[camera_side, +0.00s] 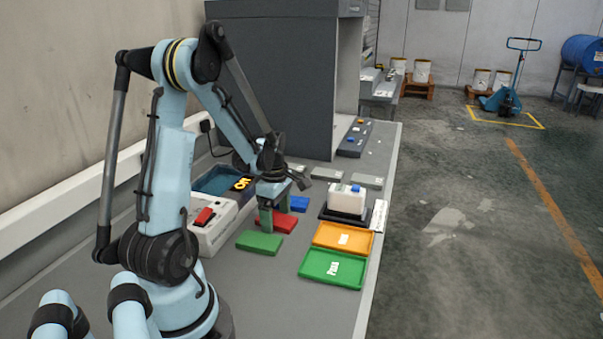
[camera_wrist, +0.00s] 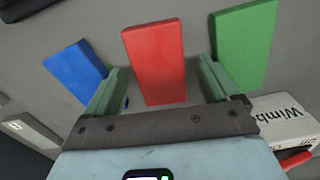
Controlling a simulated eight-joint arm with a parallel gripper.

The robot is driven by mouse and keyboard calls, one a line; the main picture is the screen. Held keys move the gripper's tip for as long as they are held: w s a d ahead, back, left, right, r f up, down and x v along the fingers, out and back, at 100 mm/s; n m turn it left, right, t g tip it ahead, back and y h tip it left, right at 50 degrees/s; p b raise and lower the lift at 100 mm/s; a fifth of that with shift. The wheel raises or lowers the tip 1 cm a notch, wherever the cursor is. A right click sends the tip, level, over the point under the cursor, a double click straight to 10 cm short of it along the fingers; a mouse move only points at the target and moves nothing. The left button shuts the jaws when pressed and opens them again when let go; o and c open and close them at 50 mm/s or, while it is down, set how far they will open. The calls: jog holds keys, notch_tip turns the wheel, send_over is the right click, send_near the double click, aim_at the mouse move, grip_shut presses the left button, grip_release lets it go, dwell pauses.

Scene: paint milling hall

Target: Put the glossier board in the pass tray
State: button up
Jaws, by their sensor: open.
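Three flat boards lie on the bench in a row: green (camera_side: 260,243), red (camera_side: 280,222) and blue (camera_side: 299,204). The wrist view shows the blue board (camera_wrist: 76,72) at left, the red board (camera_wrist: 155,60) in the middle and the green board (camera_wrist: 244,45) at right. I cannot tell which is glossier. My gripper (camera_side: 274,210) is open and points down at the red board. In the wrist view my gripper's fingers (camera_wrist: 160,80) straddle the red board, and I see no contact. The green pass tray (camera_side: 332,282) is empty at the front right.
An orange tray (camera_side: 343,238) lies just behind the pass tray. A white device (camera_side: 347,202) stands on a dark base behind that. A white box with a red switch (camera_side: 207,230) is left of the boards. A large dark cabinet (camera_side: 275,80) stands behind.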

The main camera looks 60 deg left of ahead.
aim_at(276, 219)
jog(key=shift+f, duration=0.1)
jog(key=c, duration=1.2)
jog(key=shift+c, duration=0.2)
jog(key=shift+r, duration=0.8)
notch_tip(276, 219, up, 3)
jog(key=shift+f, duration=0.1)
jog(key=w+d+r+m, duration=0.3)
jog(key=d+r+m, duration=0.3)
jog(key=d+m, duration=0.6)
jog(key=w+d+r+m, duration=0.4)
jog(key=d+r+m, duration=0.3)
jog(key=d+m, duration=0.5)
jog(key=shift+d+r+m, duration=0.3)
jog(key=shift+m, duration=0.6)
